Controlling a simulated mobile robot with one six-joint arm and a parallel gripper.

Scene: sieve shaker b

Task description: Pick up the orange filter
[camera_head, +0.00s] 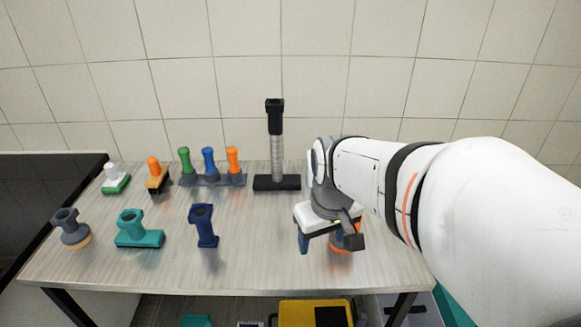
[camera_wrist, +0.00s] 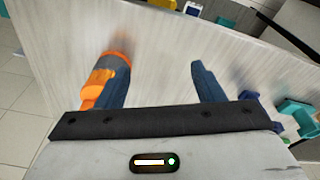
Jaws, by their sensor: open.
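The orange filter (camera_wrist: 103,77) shows in the wrist view at the left finger, with a grey band near its far end. It lies at the outer side of that finger, which hides part of it, and not in the middle of the gap. I cannot tell whether they touch. In the head view only a little of the orange filter (camera_head: 340,248) shows below my gripper, near the right finger. My gripper (camera_head: 325,245) is open and points down over the right part of the table. In the wrist view the gap between its blue fingers (camera_wrist: 160,72) is empty.
On the table (camera_head: 130,268) stand a dark blue piece (camera_head: 204,226), a teal piece (camera_head: 139,230), a grey piece (camera_head: 71,229) and a black stand (camera_head: 277,182). Several coloured handles sit in a rack (camera_head: 212,181) at the back. A yellow box (camera_head: 312,313) is below the front edge.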

